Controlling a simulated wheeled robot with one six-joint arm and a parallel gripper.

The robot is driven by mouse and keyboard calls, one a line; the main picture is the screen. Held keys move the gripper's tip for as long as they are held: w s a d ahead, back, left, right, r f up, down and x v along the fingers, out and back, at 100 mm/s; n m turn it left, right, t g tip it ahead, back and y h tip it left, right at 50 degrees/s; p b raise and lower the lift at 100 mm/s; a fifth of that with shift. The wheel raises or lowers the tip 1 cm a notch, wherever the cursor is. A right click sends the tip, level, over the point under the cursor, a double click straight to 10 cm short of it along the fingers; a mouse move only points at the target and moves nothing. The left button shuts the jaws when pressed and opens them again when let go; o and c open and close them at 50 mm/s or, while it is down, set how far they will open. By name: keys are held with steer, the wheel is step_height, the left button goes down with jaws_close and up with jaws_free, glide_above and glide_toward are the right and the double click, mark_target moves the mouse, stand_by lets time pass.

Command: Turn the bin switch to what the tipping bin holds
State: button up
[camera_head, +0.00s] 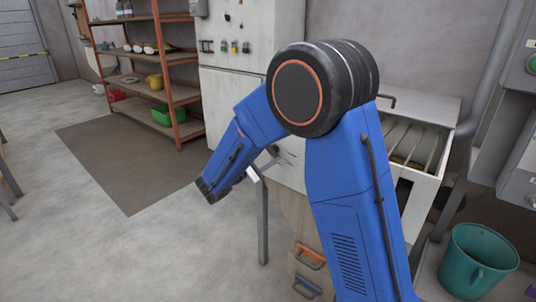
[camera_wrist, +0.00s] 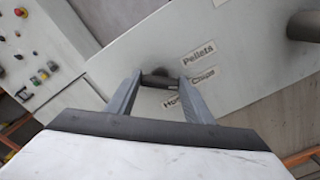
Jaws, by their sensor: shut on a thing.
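The bin switch (camera_wrist: 153,70) is a dark knob on a pale panel (camera_wrist: 240,60) in the wrist view. My gripper (camera_wrist: 158,80) has its two grey fingers around the knob and is shut on it. Beside the knob are the labels "Pellets" (camera_wrist: 198,51), "Chips" (camera_wrist: 203,74) and a third one (camera_wrist: 174,102) starting "Ho", partly hidden by a finger. I cannot tell from the blurred knob which label it points to. In the head view my arm covers most of the panel and the switch is not clear. I cannot make out what the tipping bin holds.
A pale machine with a slatted open top (camera_head: 415,145) stands behind my arm. A teal bucket (camera_head: 474,262) is at lower right. A cabinet with buttons (camera_head: 235,45) and an orange shelf rack (camera_head: 165,75) stand behind. The floor at left is clear around a brown mat (camera_head: 125,155).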

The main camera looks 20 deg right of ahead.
steer(key=shift+m, duration=0.5)
steer(key=o, duration=1.1)
steer(key=shift+c, duration=0.2)
steer(key=shift+a, duration=0.1)
steer(key=v, duration=1.7)
steer(key=shift+s, duration=0.15)
steer(key=shift+a, duration=0.1)
